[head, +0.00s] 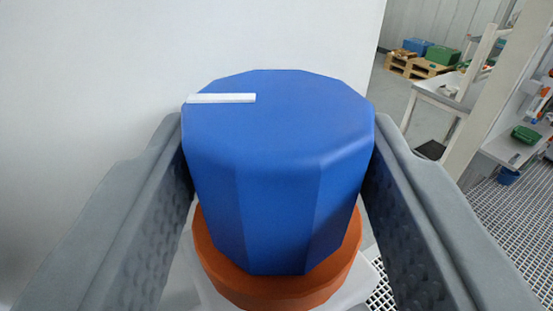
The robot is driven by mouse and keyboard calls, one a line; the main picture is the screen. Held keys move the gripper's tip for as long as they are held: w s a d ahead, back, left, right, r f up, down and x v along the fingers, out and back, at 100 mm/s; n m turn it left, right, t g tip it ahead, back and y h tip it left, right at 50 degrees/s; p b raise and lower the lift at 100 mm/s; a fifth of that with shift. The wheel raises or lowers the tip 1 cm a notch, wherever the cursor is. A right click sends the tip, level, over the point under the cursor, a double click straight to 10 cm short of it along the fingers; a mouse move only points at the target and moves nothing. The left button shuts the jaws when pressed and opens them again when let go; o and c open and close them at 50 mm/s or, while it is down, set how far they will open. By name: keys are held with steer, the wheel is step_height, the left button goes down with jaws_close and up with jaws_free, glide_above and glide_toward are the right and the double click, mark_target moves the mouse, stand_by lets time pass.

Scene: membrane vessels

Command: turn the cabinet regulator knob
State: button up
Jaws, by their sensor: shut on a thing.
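The regulator knob (278,190) is a large blue faceted cap in the middle of the head view. A white pointer mark (222,98) lies on its top face and points to the left. The knob sits on an orange round collar (278,290). My gripper (278,165) has one grey finger on each side of the knob, and both fingers press against its sides. It is shut on the knob. The fingers hide parts of the knob's left and right sides.
A plain white surface (90,70) fills the left and back. At right stand a white table (440,100) and a bench holding a green object (525,134). A blue container (509,176) is below it. Pallets (415,66) with boxes lie farther back. The floor there is grating.

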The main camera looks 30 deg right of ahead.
steer(key=shift+w+a+m+g+h, duration=0.15)
steer(key=shift+m+g+h, duration=0.85)
steer(key=shift+h, duration=0.4)
steer(key=shift+r+m+h, duration=0.1)
steer(key=shift+m+h, duration=0.3)
steer(key=o, duration=1)
steer(key=shift+a, duration=0.1)
steer(key=v, duration=1.7)
steer(key=shift+a+r, duration=0.2)
steer(key=shift+r, duration=0.05)
